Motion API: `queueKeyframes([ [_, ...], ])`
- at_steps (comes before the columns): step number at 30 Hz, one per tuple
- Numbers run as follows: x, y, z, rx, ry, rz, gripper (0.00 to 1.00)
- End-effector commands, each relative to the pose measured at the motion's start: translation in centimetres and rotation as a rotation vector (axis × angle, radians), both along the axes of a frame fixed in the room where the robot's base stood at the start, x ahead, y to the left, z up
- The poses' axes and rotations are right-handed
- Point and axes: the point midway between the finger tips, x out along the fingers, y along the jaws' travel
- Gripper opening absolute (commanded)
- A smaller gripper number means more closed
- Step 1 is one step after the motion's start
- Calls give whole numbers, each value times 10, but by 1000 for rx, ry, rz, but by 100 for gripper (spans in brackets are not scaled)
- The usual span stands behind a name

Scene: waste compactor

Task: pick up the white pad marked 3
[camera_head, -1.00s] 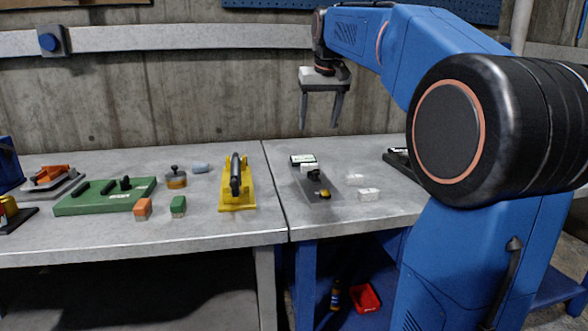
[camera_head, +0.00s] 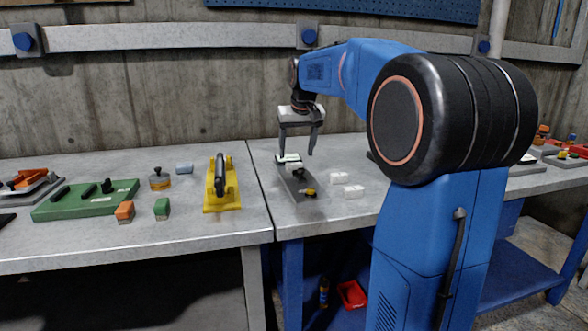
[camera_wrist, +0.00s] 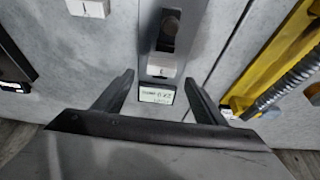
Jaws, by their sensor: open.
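Two white pads lie on the bench right of a narrow grey plate (camera_head: 300,197) in the head view, a farther one (camera_head: 338,177) and a nearer one (camera_head: 354,191). Another small white block (camera_head: 293,166) sits at the plate's far end; it also shows in the wrist view (camera_wrist: 162,67), with a mark too small to read surely. One loose pad (camera_wrist: 88,8) shows at the wrist view's top edge, its mark unclear. My gripper (camera_head: 297,152) is open and empty above the plate's far end. In the wrist view its fingers (camera_wrist: 160,84) point either side of a small label plate (camera_wrist: 157,94).
Left of the seam stand a yellow tool (camera_head: 221,192), a green fixture (camera_head: 86,200), and small orange (camera_head: 124,211) and green (camera_head: 162,208) blocks. A dark object (camera_wrist: 14,62) lies at the wrist view's left. The bench front right of the seam is clear.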

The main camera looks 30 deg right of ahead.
Motion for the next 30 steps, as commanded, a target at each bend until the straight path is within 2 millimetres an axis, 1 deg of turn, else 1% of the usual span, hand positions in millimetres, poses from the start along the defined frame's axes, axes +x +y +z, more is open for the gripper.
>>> queueKeyframes([
  [5,3,0,-9,0,0,0,65],
  [12,13,-1,-39,1,2,0,65],
  [15,17,-2,-48,0,1,0,65],
  [22,18,-2,-49,0,-1,0,65],
  [23,18,-2,-49,0,-1,0,60],
  [24,18,-2,-49,0,-1,0,50],
  [26,18,-2,-49,0,-1,0,36],
  [27,18,-2,-49,0,-1,0,27],
  [28,18,-2,-49,0,-1,0,20],
  [29,18,-2,-49,0,-1,0,20],
  [30,18,-2,-49,0,-1,0,17],
])
